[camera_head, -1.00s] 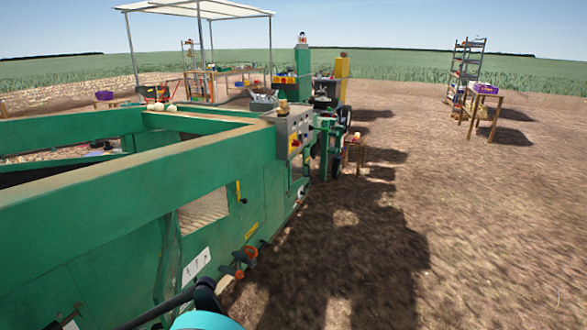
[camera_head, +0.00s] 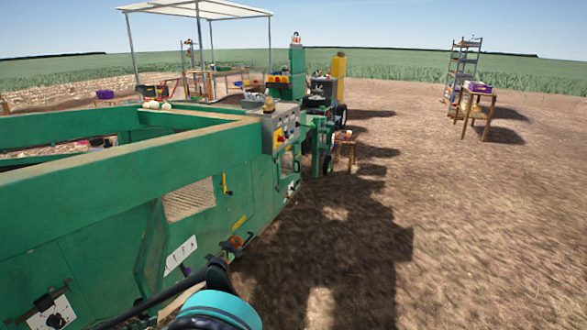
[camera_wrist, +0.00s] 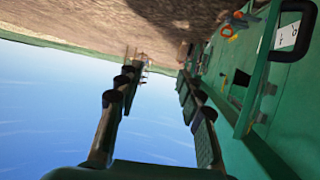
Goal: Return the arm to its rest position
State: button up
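My gripper (camera_wrist: 157,74) shows in the wrist view with its two dark fingers spread apart. The gap between them is empty, with sky and a strip of ground behind it. The wrist picture is tilted, with soil at the top and sky at lower left. A teal part of my arm (camera_head: 215,308) shows at the bottom edge of the head view, beside the green machine; the gripper itself is not seen there. The green machine (camera_head: 110,180) fills the left of the head view, and its side (camera_wrist: 270,105) stands to the right of my fingers in the wrist view.
A control box (camera_head: 280,128) with buttons sits on the machine's corner. An orange-red knob (camera_head: 236,242) juts from its side, close to my arm. A small wooden stool (camera_head: 345,146) stands beyond. A table (camera_head: 478,105) and shelf (camera_head: 463,70) stand far right. Bare soil to the right is open.

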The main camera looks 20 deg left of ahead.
jog(key=w+d+r+g+h, duration=0.1)
jog(key=w+d+r, duration=0.15)
jog(key=w, duration=0.55)
jog(key=w+d+r+n+g, duration=0.1)
jog(key=w+d+r, duration=0.15)
jog(key=w, duration=0.55)
jog(key=w+d+r+g+h, duration=0.1)
jog(key=w+d, duration=0.2)
jog(key=w, duration=0.5)
jog(key=w+d+r+n+g, duration=0.1)
jog(key=w+d+r+g, duration=0.1)
jog(key=w+d, duration=0.8)
jog(key=w+d+r+g, duration=0.2)
jog(key=w+d+r, duration=0.1)
jog(key=w+d, duration=0.65)
jog(key=d+r+g+y, duration=0.1)
jog(key=d+g, duration=0.2)
jog(key=d, duration=2.6)
jog(key=s+d+f+y, duration=0.1)
jog(key=s+d+f, duration=0.1)
jog(key=s+d, duration=0.5)
jog(key=s+d+f+t+y, duration=0.1)
jog(key=s+d+f+y, duration=0.1)
jog(key=s+d, duration=0.6)
jog(key=d, duration=0.4)
jog(key=shift+f, duration=0.2)
